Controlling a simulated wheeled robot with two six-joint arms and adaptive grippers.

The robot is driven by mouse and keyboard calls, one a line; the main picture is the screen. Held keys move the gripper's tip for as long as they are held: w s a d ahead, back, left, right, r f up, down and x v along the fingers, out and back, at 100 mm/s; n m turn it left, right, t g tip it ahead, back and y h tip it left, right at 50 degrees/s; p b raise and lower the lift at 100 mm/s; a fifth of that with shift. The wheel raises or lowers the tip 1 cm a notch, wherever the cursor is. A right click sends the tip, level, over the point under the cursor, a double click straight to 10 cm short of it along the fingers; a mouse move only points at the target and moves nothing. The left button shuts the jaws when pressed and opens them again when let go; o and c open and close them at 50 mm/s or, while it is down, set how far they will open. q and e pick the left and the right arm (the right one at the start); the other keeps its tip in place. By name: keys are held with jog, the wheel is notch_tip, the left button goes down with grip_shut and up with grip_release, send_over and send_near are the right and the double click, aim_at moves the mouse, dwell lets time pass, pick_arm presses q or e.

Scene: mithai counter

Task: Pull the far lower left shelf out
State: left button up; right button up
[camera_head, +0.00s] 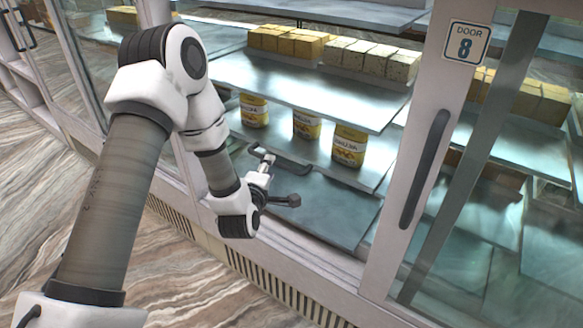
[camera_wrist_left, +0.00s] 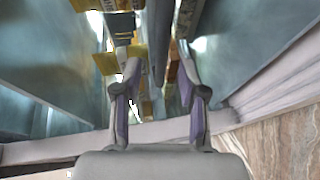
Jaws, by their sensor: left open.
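The lower shelf (camera_head: 325,207) is a dark grey-blue panel low in the open bay left of door 8. A dark handle bar (camera_head: 292,166) shows at the left of this bay, just beyond my left gripper (camera_head: 281,181). The gripper is open at the cabinet's front, its two fingers spread apart. In the left wrist view the open fingers (camera_wrist_left: 160,78) point into the cabinet, and a dark bar (camera_wrist_left: 158,35) shows between and beyond them. I cannot tell whether the fingers touch the handle. My forearm and wrist hide part of the shelf's left side. My right gripper is not in view.
Several yellow tins (camera_head: 349,146) stand on the shelf above. Blocks of sweets (camera_head: 287,43) line a higher shelf. A sliding door (camera_head: 424,150) with a dark handle and a "DOOR 8" sign stands at right. The cabinet's front sill (camera_head: 300,262) runs below; marbled floor (camera_head: 185,262) is clear.

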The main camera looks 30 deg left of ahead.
pick_arm(q)
jog(key=b+x, duration=0.1)
jog(key=x, duration=0.4)
jog(key=shift+w+f, duration=0.15)
jog(key=shift+f, duration=0.05)
grip_shut()
